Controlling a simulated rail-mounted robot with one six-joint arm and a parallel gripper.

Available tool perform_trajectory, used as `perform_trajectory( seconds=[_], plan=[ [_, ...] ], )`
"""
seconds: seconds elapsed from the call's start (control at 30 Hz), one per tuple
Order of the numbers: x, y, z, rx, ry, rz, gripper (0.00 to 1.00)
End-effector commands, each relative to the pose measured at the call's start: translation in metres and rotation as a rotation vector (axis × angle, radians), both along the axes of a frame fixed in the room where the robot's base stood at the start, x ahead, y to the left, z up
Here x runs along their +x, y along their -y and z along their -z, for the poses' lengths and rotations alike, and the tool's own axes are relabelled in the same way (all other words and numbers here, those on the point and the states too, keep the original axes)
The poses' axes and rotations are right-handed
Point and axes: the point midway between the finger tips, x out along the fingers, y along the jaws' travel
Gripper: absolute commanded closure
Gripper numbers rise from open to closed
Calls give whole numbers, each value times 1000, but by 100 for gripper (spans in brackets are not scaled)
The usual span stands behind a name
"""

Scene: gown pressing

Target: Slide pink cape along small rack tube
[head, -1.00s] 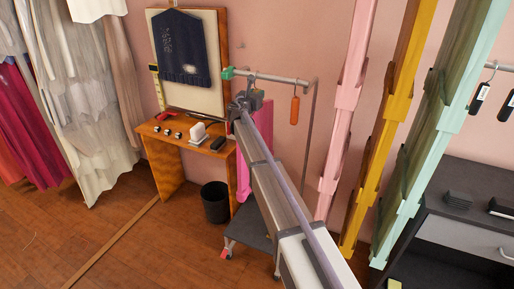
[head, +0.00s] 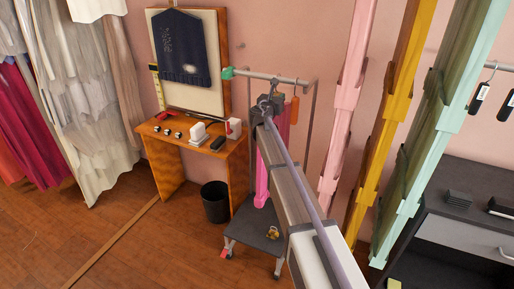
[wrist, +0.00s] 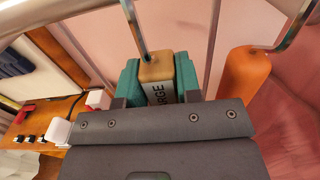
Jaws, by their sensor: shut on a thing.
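The pink cape (head: 291,125) hangs below the small rack tube (head: 250,74), partly hidden behind my arm. My gripper (head: 262,104) is just below the tube. In the wrist view its teal jaws (wrist: 160,82) are shut on a tan hanger block (wrist: 156,66) with a label ending in "RGE". A metal hook rises from that block. An orange hanger handle (wrist: 245,78) hangs just to its right, and it also shows in the head view (head: 295,109). Pink cloth (wrist: 295,125) fills the right side of the wrist view.
A green cap (head: 227,72) marks the tube's left end. A wooden desk (head: 190,146) with small items stands left of the rack. A black bin (head: 215,202) is beside the rack's grey base (head: 250,228). Pink, yellow and mint uprights stand to the right.

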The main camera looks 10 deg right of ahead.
Motion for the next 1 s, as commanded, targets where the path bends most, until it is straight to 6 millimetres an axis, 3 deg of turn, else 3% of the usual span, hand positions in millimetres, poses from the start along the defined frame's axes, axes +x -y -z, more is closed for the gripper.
perform_trajectory(
  seconds=[0.67,0.7,1.0],
  plan=[
    [0,0,4,0,0,0,100],
    [0,0,4,0,0,0,66],
    [0,0,4,0,0,0,38]
  ],
)
